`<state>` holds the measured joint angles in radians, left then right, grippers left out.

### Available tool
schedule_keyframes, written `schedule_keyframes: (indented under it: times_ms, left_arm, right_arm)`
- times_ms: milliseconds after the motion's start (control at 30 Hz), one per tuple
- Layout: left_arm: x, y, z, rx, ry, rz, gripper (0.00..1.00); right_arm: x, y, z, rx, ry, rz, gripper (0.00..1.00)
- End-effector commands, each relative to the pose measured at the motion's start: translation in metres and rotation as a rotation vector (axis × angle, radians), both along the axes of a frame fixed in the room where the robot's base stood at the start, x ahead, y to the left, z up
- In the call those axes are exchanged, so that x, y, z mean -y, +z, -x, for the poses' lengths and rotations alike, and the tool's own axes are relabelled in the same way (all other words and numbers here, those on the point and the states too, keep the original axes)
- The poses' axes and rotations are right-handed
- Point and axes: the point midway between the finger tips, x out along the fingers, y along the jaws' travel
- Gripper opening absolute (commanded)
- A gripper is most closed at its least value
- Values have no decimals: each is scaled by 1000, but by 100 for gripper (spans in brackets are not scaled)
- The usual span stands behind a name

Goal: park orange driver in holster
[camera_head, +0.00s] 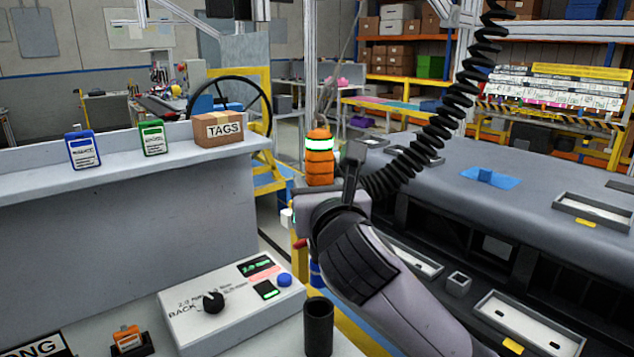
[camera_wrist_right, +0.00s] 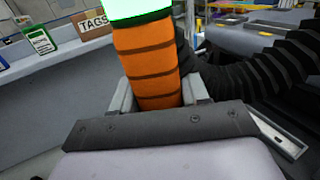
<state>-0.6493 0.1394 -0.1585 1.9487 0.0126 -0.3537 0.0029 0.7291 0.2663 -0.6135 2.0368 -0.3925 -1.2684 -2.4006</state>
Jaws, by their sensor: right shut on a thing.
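The orange driver (camera_head: 319,168) has dark ribs and a glowing green-white band near its top. It stands roughly upright in my right gripper (camera_head: 328,188), raised above the bench. The right wrist view also shows the driver (camera_wrist_right: 150,65) between the two fingers of the gripper (camera_wrist_right: 158,95), which is shut on it. The driver's lower end is hidden behind my gripper and wrist. A dark open-topped cylinder (camera_head: 318,328), which looks like the holster, stands at the bench's front edge, below the gripper in the picture. My left gripper is not in view.
A white control box (camera_head: 230,305) with a knob stands left of the cylinder. A small orange item (camera_head: 128,339) sits in a black holder. A black coiled hose (camera_head: 440,120) runs up behind my gripper. The grey dashboard module (camera_head: 500,190) fills the right.

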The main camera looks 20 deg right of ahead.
Motion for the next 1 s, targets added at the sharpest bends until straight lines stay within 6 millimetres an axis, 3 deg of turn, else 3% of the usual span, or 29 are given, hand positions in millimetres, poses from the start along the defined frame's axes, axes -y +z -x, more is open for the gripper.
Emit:
schedule_keyframes:
  times_ms: [1000]
  left_arm:
    - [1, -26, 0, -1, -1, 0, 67]
  right_arm:
    - [0, -71, 0, -3, 0, 3, 0]
